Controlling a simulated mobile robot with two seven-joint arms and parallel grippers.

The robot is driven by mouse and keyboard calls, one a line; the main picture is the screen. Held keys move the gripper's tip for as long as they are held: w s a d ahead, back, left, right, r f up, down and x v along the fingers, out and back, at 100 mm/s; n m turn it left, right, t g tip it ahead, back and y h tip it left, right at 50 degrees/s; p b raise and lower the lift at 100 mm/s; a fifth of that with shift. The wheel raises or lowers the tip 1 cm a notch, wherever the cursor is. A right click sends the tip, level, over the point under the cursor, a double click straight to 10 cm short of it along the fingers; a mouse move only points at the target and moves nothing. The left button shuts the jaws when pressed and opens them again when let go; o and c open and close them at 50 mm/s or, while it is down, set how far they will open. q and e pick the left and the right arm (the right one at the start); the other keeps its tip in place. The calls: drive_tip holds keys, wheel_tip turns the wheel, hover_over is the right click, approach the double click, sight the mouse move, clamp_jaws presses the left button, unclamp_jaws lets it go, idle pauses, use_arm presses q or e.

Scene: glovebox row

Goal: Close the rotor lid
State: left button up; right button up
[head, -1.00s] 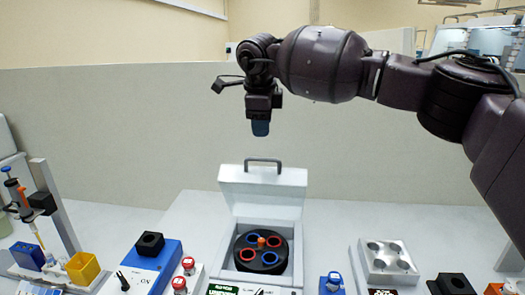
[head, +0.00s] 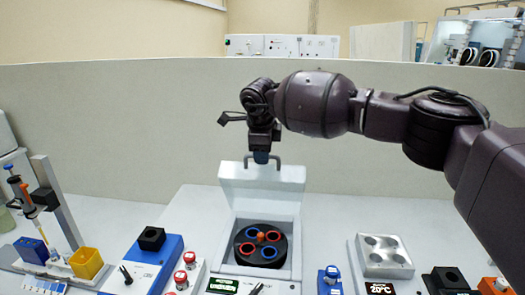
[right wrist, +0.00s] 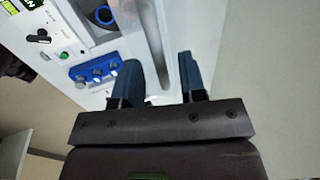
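The white lid (head: 262,190) stands open and upright at the back of the white rotor machine, with a grey handle (head: 278,161) along its top. Below it the black rotor (head: 260,258) lies uncovered, with red and blue rings and an orange centre knob. My right gripper (head: 261,157) points down at the handle, overlapping its middle in the head view. In the right wrist view its blue fingers (right wrist: 161,80) are apart. A pale part shows between them low down, but I cannot tell whether it is the handle. My left gripper is not in view.
A blue device with a black block (head: 151,240) and red-capped vials (head: 186,267) stand left of the machine. A grey block with wells (head: 384,256) and a small blue item (head: 330,279) stand right. A pipette stand (head: 55,205) is far left. A grey partition rises behind.

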clamp_jaws()
drive_tip(key=shift+s+a+f+b, duration=0.1)
drive_tip(key=shift+s+f+b, duration=0.25)
drive_tip(key=shift+s+b, duration=0.45)
drive_tip(key=s+a+f+t+b, duration=0.2)
drive_tip(key=s+f+t+b, duration=0.2)
drive_tip(key=s+f+b, duration=0.5)
drive_tip(key=s+f, duration=0.1)
drive_tip(key=s, duration=0.3)
drive_tip(key=shift+s+a+h+b, duration=0.15)
drive_tip(key=shift+a+h+b, duration=0.15)
drive_tip(key=shift+a+h, duration=0.1)
